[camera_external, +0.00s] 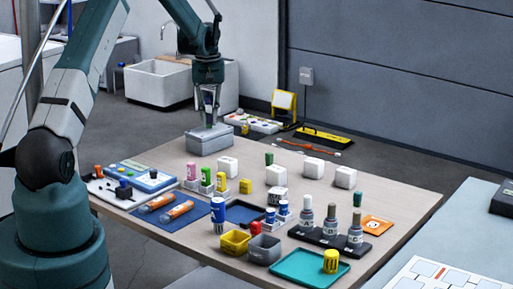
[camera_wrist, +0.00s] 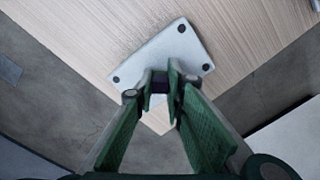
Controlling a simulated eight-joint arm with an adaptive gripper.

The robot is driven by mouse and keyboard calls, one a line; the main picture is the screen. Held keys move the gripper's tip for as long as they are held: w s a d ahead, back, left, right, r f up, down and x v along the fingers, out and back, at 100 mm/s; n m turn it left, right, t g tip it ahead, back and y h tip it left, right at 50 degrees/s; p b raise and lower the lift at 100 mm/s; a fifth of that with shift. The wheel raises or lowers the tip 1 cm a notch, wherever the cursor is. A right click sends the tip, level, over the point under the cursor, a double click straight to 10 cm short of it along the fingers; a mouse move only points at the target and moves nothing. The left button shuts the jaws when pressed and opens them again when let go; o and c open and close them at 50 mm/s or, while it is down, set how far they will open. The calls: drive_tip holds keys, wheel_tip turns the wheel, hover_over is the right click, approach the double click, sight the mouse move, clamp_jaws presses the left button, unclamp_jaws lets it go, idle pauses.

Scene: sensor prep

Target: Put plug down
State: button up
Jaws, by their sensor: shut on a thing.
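My gripper (camera_wrist: 160,88) points down over the far left corner of the table. Its green fingers are shut on a small dark plug (camera_wrist: 160,80), most of which the fingertips hide. In the external view my gripper (camera_external: 209,120) is right above a grey box (camera_external: 208,140), and the plug cannot be made out there. In the wrist view the box's pale top (camera_wrist: 160,52) has dark round spots near its corners. The fingertips and plug overlap its near edge. I cannot tell whether the plug touches the box.
The wooden table (camera_external: 172,152) has several white blocks (camera_external: 228,166) right of the box. A blue panel (camera_external: 145,176), bottles (camera_external: 331,225), small bins (camera_external: 264,250) and a teal tray (camera_external: 290,267) stand nearer. The table's far left edge is close to the box.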

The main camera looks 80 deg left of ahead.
sight(211, 117)
drive_tip(key=shift+f, duration=0.2)
drive_tip(key=o, duration=0.7)
drive_tip(key=shift+o, duration=0.2)
drive_tip(key=shift+r, duration=0.15)
wheel_tip(211, 117, up, 12)
drive_tip(key=p, duration=0.1)
idle(0.4)
idle(0.5)
drive_tip(key=shift+d, duration=0.1)
idle(0.4)
